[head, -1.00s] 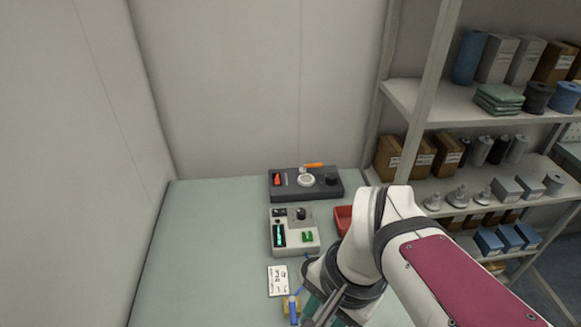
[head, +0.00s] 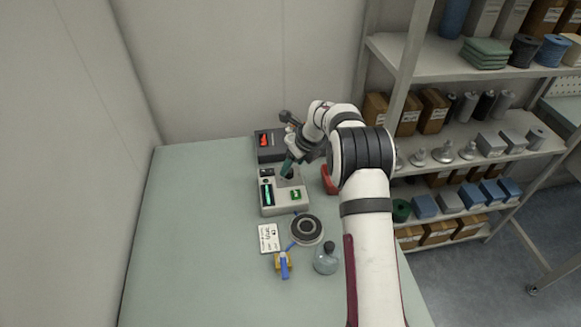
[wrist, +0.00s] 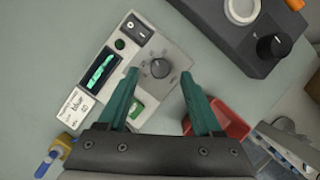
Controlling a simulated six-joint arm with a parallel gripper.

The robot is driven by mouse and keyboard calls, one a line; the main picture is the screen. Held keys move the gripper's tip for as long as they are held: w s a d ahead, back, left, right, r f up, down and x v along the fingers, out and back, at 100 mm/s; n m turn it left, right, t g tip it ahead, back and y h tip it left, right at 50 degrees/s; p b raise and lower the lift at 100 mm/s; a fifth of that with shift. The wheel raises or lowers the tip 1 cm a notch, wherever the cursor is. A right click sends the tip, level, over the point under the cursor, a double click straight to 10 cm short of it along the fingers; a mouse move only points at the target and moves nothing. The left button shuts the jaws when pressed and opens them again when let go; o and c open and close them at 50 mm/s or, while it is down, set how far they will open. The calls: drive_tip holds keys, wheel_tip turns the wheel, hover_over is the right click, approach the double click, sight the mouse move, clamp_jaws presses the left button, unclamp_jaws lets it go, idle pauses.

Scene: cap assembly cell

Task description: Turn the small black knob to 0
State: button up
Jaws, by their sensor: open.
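The small black knob (wrist: 157,68) sits on top of a light grey box (wrist: 180,48), with dial marks beside it. Its exact setting is too small to read. My gripper (wrist: 159,73) is open, its two green fingers pointing down at the box. In the wrist view the knob appears between the fingertips, with a gap on both sides; I cannot tell how far above it they are. In the head view my gripper (head: 287,166) is over the back right part of the light grey box (head: 283,208) and mostly hides the knob.
A dark box (head: 265,143) with a larger black knob (wrist: 272,47) stands behind. A red tray (head: 329,180) is close on the right. A white card (head: 269,238), a blue-handled item (head: 284,266), a ringed disc (head: 306,228) and a bottle (head: 326,258) lie nearer. The table's left side is clear.

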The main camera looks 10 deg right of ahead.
sight(289, 173)
drive_tip(key=shift+x, duration=1.4)
drive_tip(key=shift+c, duration=0.2)
clamp_jaws()
